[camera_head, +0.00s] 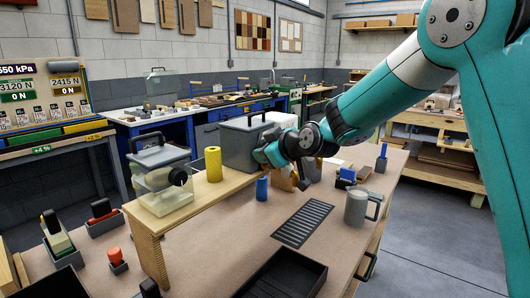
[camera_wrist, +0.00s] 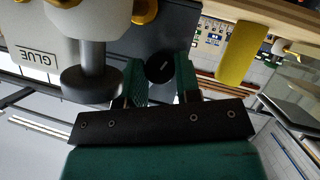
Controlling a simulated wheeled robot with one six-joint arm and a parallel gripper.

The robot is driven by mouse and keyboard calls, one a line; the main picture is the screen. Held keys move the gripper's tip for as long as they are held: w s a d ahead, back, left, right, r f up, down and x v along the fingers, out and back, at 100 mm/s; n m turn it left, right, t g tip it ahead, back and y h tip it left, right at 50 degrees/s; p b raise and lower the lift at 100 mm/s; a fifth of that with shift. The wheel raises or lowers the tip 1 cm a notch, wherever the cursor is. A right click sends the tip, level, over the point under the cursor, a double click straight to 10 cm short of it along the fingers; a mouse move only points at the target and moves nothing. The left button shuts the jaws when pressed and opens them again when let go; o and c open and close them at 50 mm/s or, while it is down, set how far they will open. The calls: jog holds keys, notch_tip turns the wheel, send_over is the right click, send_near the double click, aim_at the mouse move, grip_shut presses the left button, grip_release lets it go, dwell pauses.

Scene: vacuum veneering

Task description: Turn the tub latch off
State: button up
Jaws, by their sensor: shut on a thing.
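The grey tub (camera_head: 236,144), a box with a black handle on its lid, stands on the wooden shelf in the head view. A round black latch knob (camera_wrist: 160,69) with a small pale mark shows there. My gripper (camera_wrist: 158,82) has its two green fingers shut on the knob, one on each side. In the head view my gripper (camera_head: 272,157) is against the tub's front, and the knob is hidden. I cannot read the knob's turned position.
A yellow cylinder (camera_head: 213,164) and a clear tub (camera_head: 160,185) with a black knob stand left of the grey tub. A blue cylinder (camera_head: 262,189) stands on the bench below my gripper. A grey mug (camera_head: 356,207) and a dark slotted plate (camera_head: 303,223) are nearer the front.

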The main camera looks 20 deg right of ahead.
jog(key=shift+d+r+m, duration=0.1)
jog(key=shift+m, duration=0.3)
dwell(0.3)
jog(key=o, duration=0.9)
jog(key=b+v, duration=0.1)
jog(key=v, duration=0.4)
jog(key=b+v, duration=0.1)
jog(key=v, duration=0.5)
jog(key=b+v, duration=0.1)
jog(key=v, duration=0.5)
jog(key=shift+d+r, duration=0.25)
jog(key=shift+d, duration=0.1)
